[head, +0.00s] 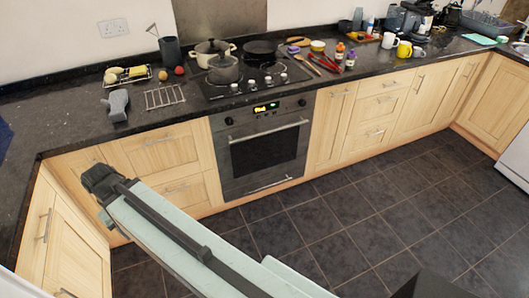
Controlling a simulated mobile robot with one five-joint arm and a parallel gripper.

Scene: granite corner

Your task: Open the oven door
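The oven (262,150) is built in under the black counter, at the middle of the head view. Its door (263,155) looks shut, with a dark window and a light bar handle (269,131) across the top. A lit display (266,108) sits on the panel above. My arm reaches from the bottom right up to the left, and its dark end, my gripper (98,190), is in front of the left cabinets, well left of the oven and apart from the handle. The fingers cannot be made out clearly.
Pots (223,68) and a pan stand on the hob (256,80) above the oven. Bottles, mugs (404,49) and utensils fill the counter to the right; a wire rack (165,96) lies to the left. The dark tiled floor (340,215) before the oven is clear.

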